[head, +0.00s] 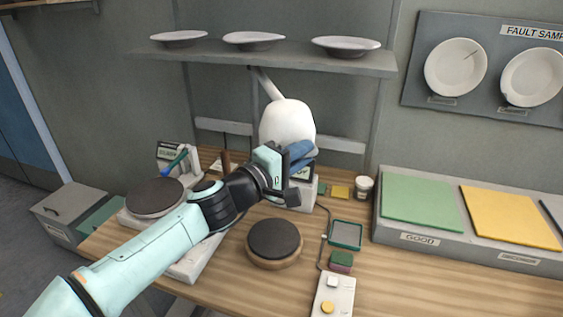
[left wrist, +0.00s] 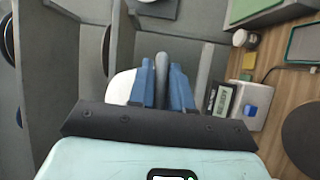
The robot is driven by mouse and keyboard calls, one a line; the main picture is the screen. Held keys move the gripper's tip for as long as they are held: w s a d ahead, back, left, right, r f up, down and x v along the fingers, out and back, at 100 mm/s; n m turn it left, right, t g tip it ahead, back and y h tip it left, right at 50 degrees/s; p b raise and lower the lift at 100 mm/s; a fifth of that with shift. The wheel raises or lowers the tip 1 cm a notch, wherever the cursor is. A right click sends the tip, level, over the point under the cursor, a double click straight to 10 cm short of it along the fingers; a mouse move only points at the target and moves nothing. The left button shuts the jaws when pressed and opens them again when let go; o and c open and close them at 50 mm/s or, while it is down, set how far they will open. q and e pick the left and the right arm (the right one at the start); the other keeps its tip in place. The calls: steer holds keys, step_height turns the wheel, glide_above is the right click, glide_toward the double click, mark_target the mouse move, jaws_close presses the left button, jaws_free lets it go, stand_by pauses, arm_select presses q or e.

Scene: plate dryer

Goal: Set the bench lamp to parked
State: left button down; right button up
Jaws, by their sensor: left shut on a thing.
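The bench lamp (head: 288,120) has a rounded white head on a pale arm (head: 267,84) that runs up towards the underside of the plate shelf. My left gripper (head: 301,153) is in front of the lower part of the head and hides some of it. In the left wrist view, the blue fingers of my left gripper (left wrist: 162,90) are closed on either side of a narrow grey bar (left wrist: 161,72), which looks like the lamp's handle. The white lamp head (left wrist: 120,87) shows beside and behind the fingers. My right gripper is in neither view.
Plates (head: 345,45) stand on the shelf (head: 300,62) above the lamp. A white device (left wrist: 250,105) with a display stands close under the gripper. A dark round pad (head: 273,240), a control box (head: 333,296) and a cup (head: 363,187) are on the wooden bench (head: 400,290).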

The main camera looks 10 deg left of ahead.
arm_select(q)
steer(key=w+d+n+t+y+p, duration=0.2)
steer(key=w+d+n+y+p, duration=0.3)
steer(key=w+d, duration=1.2)
steer(key=d+y+p, duration=0.1)
steer(key=y+p, duration=0.2)
steer(key=p, duration=0.1)
steer(key=shift+d+n+t+p, duration=0.3)
steer(key=shift+t+p, duration=0.05)
steer(key=shift+t, duration=0.05)
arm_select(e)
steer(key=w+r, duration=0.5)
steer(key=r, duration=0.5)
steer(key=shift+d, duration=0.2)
arm_select(q)
steer(key=shift+r, duration=0.2)
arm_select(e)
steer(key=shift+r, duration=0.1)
